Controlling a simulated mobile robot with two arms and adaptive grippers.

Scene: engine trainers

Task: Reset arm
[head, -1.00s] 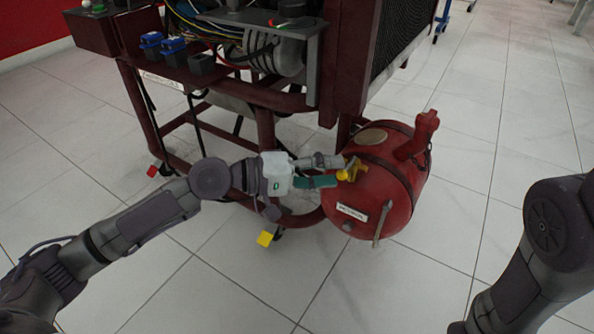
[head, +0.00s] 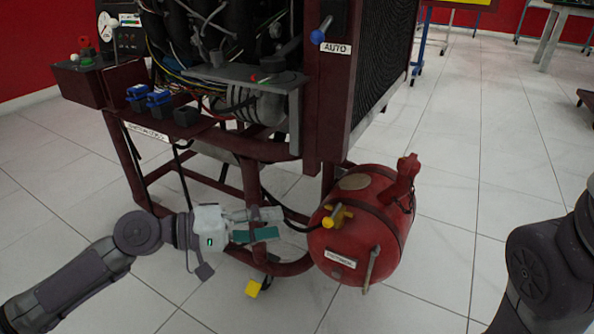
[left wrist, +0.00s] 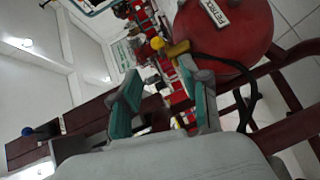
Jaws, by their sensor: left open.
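My left gripper (head: 270,225) is open and empty in the head view. Its green-padded fingers point right, toward the yellow valve handle (head: 338,216) on the front of the red fuel tank (head: 362,235), with a gap between them. In the left wrist view, the open fingers (left wrist: 160,105) show with nothing between them. The yellow handle (left wrist: 178,49) and the red tank (left wrist: 225,35) lie beyond the fingertips there. My right arm shows at the right edge of the head view, but its gripper is out of frame.
The dark red engine trainer frame (head: 255,190) stands behind and left of the tank, with wiring, blue connectors (head: 148,97) and an AUTO lever (head: 320,32). A black hose runs to the tank. A yellow caster part (head: 253,288) is below my gripper.

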